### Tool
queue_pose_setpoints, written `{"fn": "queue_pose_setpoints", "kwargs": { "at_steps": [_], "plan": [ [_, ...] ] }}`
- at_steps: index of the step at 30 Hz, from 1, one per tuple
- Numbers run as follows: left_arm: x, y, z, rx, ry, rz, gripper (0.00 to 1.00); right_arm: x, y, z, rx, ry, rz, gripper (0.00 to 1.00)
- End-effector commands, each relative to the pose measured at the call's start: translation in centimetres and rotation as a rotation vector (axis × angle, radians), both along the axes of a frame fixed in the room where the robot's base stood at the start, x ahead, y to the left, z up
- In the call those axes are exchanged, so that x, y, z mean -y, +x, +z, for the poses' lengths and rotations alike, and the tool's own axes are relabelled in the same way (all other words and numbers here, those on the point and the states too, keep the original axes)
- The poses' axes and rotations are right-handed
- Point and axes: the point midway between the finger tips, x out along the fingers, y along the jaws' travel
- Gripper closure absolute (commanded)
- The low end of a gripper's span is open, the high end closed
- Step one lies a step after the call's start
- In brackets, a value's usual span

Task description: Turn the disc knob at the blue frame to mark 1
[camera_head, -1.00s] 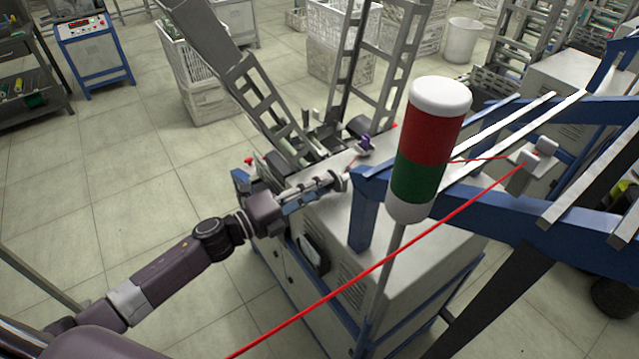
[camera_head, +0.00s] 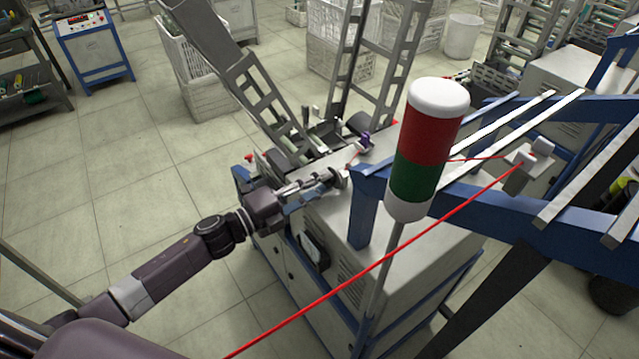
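A small pale disc-shaped fitting (camera_head: 520,158), which looks like the disc knob, sits at the blue frame (camera_head: 480,206) on the right. The red thread meets it. Its marks are too small to read. My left gripper (camera_head: 332,181) is far to its left, over the near top edge of the grey winding machine, beside the spindle area. Its fingers are small and blurred, so I cannot tell whether they are open or hold anything. My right gripper is not in view.
A red-and-green signal lamp (camera_head: 430,145) on a thin pole stands between my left gripper and the fitting. The red thread (camera_head: 380,262) runs diagonally across the front. The grey machine (camera_head: 423,262) stands below. Open floor lies at the left.

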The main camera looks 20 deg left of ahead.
Motion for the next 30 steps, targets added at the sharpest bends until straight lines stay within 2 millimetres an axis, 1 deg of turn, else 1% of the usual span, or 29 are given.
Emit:
{"fn": "queue_pose_setpoints", "kwargs": {
  "at_steps": [1,3,11,14,17,30],
  "plan": [
    [0.0,0.0,0.0,-0.001,0.001,0.000,0.69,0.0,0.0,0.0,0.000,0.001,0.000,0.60],
    [0.0,0.0,0.0,-0.001,0.001,0.000,0.62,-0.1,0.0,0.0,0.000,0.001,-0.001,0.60],
    [0.0,0.0,0.0,0.001,0.002,0.000,0.62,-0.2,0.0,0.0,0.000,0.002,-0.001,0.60],
    [-0.2,-0.4,0.0,0.000,0.001,-0.001,0.62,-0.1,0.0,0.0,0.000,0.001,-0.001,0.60],
    [-0.9,-1.2,-0.1,-0.001,0.001,0.000,0.62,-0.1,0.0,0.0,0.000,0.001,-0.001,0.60],
    [-5.8,-7.5,-0.2,-0.004,0.002,0.000,0.62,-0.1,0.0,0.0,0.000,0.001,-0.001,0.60]
  ]
}}
